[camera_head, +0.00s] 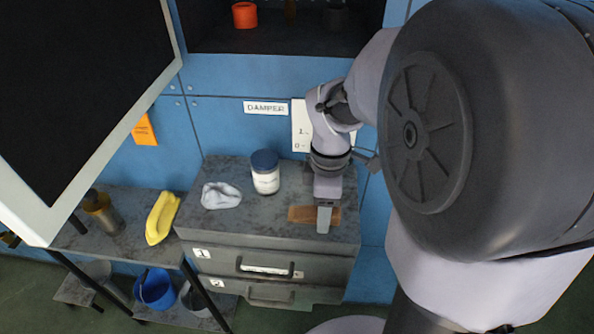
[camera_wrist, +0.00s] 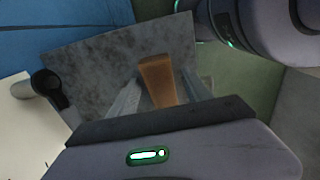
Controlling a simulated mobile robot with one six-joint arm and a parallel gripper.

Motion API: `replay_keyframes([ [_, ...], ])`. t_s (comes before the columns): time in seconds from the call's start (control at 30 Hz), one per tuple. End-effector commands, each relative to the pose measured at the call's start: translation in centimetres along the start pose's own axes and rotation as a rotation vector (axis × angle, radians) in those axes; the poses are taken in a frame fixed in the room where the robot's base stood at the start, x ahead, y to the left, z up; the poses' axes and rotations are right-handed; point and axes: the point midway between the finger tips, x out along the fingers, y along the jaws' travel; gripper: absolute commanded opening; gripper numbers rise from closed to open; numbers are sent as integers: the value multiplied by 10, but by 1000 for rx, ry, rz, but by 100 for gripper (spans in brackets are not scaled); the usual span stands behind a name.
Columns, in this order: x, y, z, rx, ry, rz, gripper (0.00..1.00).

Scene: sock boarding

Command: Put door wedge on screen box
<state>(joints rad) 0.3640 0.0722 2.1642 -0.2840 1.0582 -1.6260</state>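A brown, tapered block that looks like the door wedge (camera_head: 299,214) lies on the grey top of the drawer cabinet, near its right front. My gripper (camera_head: 324,228) is over its right part and hides some of it. In the wrist view the wedge (camera_wrist: 158,77) shows between my two grey fingers, which stand apart with a gap on either side. The gripper is open. I cannot tell for sure which thing is the screen box; a large black panel with a white frame (camera_head: 80,90) stands at the upper left.
On the cabinet top (camera_head: 240,222) are a white jar with a blue lid (camera_head: 265,173) and a pale cloth (camera_head: 221,195). A yellow sock-like thing (camera_head: 162,217) and a brownish canister (camera_head: 104,212) are on the left shelf. An orange tin (camera_head: 244,14) stands in the dark recess above.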

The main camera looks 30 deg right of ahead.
Motion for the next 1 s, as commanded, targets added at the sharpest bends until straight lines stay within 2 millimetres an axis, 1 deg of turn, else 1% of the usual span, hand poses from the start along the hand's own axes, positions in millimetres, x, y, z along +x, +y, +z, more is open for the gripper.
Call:
replay_keyframes([
  [0.17, -2, 0, 0, 0, 0, 0, 57],
  [0.23, -11, 0, 0, 0, 0, 1, 57],
  [0.27, -18, 0, 0, 0, 1, 1, 57],
  [0.4, -61, 1, 0, 0, 1, 4, 57],
  [0.5, -89, 1, 0, 0, 1, 4, 57],
  [0.6, -110, 0, 0, 0, 1, 1, 57],
  [0.7, -121, 0, 0, 0, 1, 2, 57],
  [0.77, -127, -4, -4, 30, 9, 13, 57],
  [0.83, -138, -22, -18, 166, 50, 58, 57],
  [0.87, -143, -35, -27, 260, 84, 84, 57],
  [0.9, -149, -54, -40, 407, 144, 113, 57],
  [0.97, -156, -83, -56, 640, 251, 133, 57],
  [1.0, -158, -101, -64, 788, 324, 127, 57],
])
